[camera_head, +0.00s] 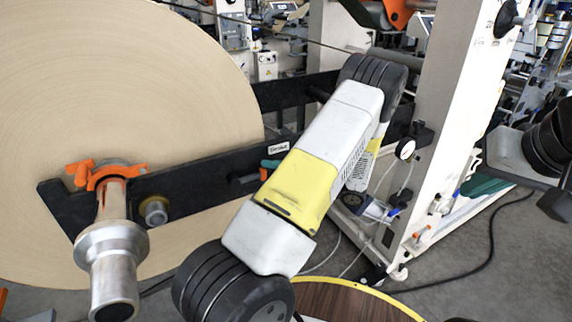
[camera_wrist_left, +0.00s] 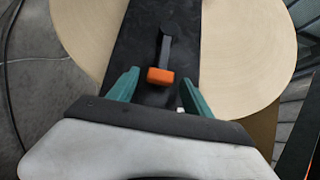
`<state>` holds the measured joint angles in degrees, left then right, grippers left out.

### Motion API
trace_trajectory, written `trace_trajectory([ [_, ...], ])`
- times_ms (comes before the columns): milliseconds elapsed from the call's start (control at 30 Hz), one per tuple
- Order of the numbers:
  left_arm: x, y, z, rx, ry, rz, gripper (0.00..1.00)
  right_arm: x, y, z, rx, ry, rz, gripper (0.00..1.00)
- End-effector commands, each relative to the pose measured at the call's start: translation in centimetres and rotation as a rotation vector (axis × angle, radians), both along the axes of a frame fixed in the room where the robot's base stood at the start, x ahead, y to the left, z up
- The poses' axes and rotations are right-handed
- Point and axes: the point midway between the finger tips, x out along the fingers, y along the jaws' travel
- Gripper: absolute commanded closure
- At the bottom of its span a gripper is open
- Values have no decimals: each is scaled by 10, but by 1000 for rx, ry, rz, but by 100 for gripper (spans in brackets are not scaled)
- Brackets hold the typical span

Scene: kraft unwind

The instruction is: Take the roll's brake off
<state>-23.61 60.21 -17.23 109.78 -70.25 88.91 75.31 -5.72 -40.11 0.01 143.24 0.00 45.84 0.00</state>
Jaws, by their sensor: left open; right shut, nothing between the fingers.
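The brake lever is a dark bar with an orange tip (camera_wrist_left: 160,76) on the black roll arm (camera_wrist_left: 133,40). In the left wrist view it lies lengthwise along the arm, its tip between my left gripper's (camera_wrist_left: 158,79) teal fingers. Gaps show on both sides, so the open fingers are around the tip without closing on it. The big kraft roll (camera_head: 110,70) hangs behind the black arm. My right gripper cannot be made out.
A silver shaft end (camera_head: 112,265) with an orange collar (camera_head: 105,172) juts from the roll's centre. A white machine post (camera_head: 465,90) with a gauge (camera_head: 404,149) stands to the right. A round brown table top (camera_head: 345,302) is at the bottom. Cables cross the floor.

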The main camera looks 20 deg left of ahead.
Motion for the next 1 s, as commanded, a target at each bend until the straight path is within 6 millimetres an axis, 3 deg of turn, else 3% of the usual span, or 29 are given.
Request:
trace_trajectory([
  [367, -1, 11, 0, -2, 0, 0, 42, 0, 0, 0, 0, 0, 0, 100],
  [400, -1, 11, 0, -2, 0, 0, 44, 0, 0, 0, 0, 0, 0, 100],
  [700, -1, 10, 0, -2, 0, 1, 100, 0, 0, 0, 0, 0, 0, 100],
  [1000, -1, 10, -1, -3, 1, 1, 100, 0, 0, 0, 0, 0, 0, 100],
])
